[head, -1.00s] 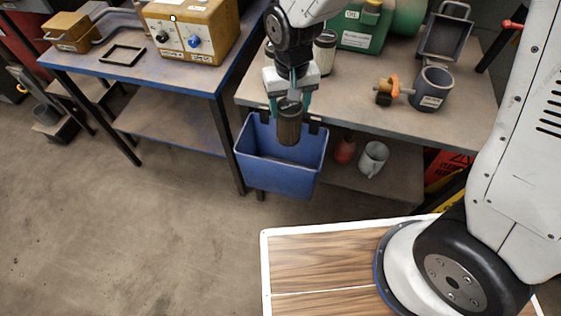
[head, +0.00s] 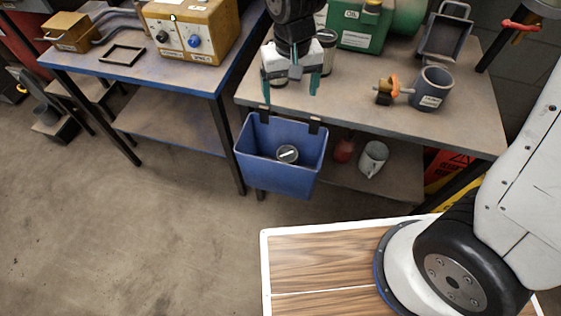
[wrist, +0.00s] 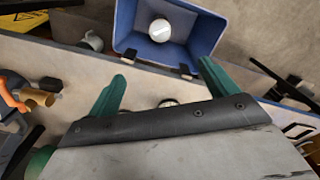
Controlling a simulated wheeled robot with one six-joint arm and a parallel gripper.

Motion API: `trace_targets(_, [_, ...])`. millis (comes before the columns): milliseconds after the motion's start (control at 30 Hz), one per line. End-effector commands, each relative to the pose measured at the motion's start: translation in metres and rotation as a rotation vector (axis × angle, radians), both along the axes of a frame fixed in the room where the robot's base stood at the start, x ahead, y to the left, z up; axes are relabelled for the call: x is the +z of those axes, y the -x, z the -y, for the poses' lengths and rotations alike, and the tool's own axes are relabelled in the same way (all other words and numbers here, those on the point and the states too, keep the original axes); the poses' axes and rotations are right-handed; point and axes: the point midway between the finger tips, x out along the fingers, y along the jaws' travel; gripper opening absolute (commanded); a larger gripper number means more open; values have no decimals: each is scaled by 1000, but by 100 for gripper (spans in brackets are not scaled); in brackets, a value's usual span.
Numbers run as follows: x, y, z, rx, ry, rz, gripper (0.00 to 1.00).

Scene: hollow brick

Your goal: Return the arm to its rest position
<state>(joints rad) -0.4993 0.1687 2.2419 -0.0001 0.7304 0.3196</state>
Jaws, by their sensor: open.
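My gripper (head: 290,92) is open and empty, with its teal fingers spread above the front edge of the right-hand workbench. It also shows in the wrist view (wrist: 160,92), with nothing between the fingers. A blue bin (head: 277,176) hangs from that edge, below and in front of the gripper. A dark cylinder (head: 287,154) with a pale mark on its top lies inside the bin, apart from the gripper. In the wrist view the bin (wrist: 127,40) is beyond the fingertips, and the cylinder's light top (wrist: 159,30) shows in it.
The workbench (head: 350,101) holds a green oil can (head: 362,30), a dark grey mug-like pot (head: 432,88), a brass valve piece (head: 386,92) and canisters behind my gripper. A blue-edged table (head: 140,72) with a yellow control box (head: 190,30) stands left. The floor in front is clear.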

Motion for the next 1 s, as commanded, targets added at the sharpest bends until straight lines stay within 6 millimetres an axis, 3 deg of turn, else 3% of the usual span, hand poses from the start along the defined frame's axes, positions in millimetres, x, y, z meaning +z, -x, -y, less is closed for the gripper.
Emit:
trace_targets(100, [17,-1,0,0,-1,2,86])
trace_targets(233, [25,0,0,0,0,0,86])
trace_targets(767, [27,1,1,10,2,-4,86])
trace_targets(900, [24,25,14,76,42,-83,86])
trace_targets(1000, [41,47,37,102,52,-114,86])
